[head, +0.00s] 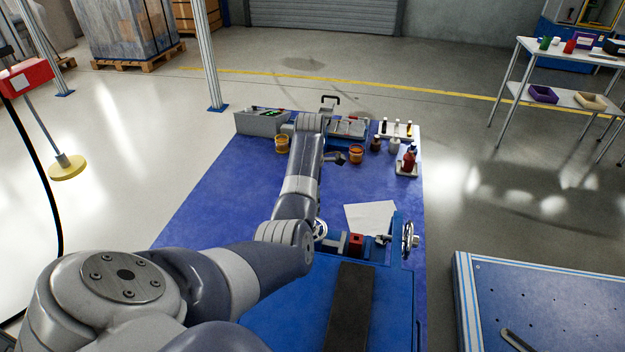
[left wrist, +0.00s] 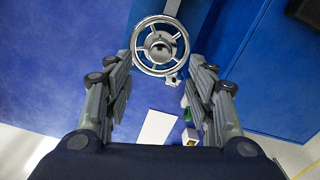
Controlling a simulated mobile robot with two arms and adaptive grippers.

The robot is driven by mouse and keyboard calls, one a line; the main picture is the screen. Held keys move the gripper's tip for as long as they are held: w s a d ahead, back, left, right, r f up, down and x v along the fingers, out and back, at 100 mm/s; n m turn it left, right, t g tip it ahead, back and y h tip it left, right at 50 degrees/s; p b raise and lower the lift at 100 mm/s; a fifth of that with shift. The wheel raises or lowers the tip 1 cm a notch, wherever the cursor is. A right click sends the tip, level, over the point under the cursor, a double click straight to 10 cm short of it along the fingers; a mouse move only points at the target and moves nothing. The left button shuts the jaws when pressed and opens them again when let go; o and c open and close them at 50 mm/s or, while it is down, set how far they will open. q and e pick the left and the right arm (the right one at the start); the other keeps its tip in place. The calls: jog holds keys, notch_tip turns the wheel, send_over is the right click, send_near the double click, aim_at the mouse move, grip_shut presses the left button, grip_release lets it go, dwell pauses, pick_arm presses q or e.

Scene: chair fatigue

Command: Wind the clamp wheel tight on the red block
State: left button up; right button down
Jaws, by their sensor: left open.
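The red block (head: 356,243) sits in the blue clamp, with a grey jaw (head: 338,243) at its left and the screw end (head: 383,239) at its right. A chrome clamp wheel (head: 407,238) stands upright at the clamp's right end. Another round chrome part (head: 320,229) shows at the left, partly behind my arm. In the left wrist view a spoked chrome wheel (left wrist: 160,46) lies ahead, between the spread fingers of my open left gripper (left wrist: 163,72). My right gripper is not visible.
A white sheet (head: 371,218) lies behind the clamp. The mat's left side is clear. A blue table (head: 545,300) stands at the right.

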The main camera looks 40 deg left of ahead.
pick_arm(q)
notch_tip(320, 180, down, 9)
jog(key=shift+f+b, duration=0.1)
jog(key=shift+b, duration=0.3)
jog(key=c, duration=1.1)
